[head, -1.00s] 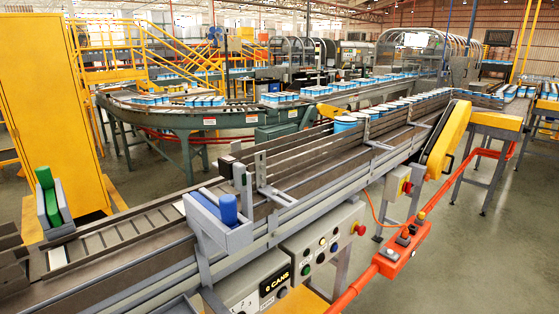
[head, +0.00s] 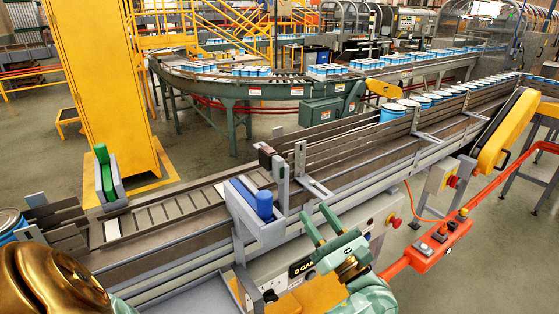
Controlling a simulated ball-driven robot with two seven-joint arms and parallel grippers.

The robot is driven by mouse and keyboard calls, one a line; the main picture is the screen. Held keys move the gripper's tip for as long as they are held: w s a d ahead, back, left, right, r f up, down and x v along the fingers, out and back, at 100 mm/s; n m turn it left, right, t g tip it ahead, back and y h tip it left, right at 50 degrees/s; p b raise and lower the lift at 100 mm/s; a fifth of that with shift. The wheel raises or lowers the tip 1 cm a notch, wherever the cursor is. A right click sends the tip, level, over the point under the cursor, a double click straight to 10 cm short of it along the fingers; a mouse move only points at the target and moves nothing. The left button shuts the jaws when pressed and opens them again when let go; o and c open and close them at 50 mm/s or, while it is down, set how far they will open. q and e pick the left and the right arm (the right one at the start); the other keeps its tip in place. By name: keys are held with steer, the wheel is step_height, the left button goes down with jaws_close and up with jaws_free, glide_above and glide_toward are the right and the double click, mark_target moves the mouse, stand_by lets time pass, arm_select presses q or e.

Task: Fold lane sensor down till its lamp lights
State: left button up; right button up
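A small dark box (head: 267,155) sits at the lane's side beside a grey upright post (head: 299,158); it looks like the lane sensor, but I cannot be sure. No lit lamp can be made out on it. In front of it a grey bracket (head: 246,206) holds a blue cylinder (head: 264,205). My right gripper is not in view.
A grey holder with a green insert (head: 106,175) stands across the lane. Blue-and-white cans (head: 393,112) line the lane at the back right. An orange rail with a switch box (head: 440,238) runs at the right. A yellow cabinet (head: 100,80) stands behind the lane.

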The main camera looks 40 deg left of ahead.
mark_target(282, 168)
arm_select(q)
steer(key=shift+n, duration=0.3)
steer(key=p+x, duration=0.5)
steer(key=x, duration=1)
steer(key=shift+s+a+r, duration=0.1)
steer(key=shift+a, duration=0.65)
steer(key=shift+r+p, duration=0.1)
steer(key=shift+p, duration=0.2)
jaws_close()
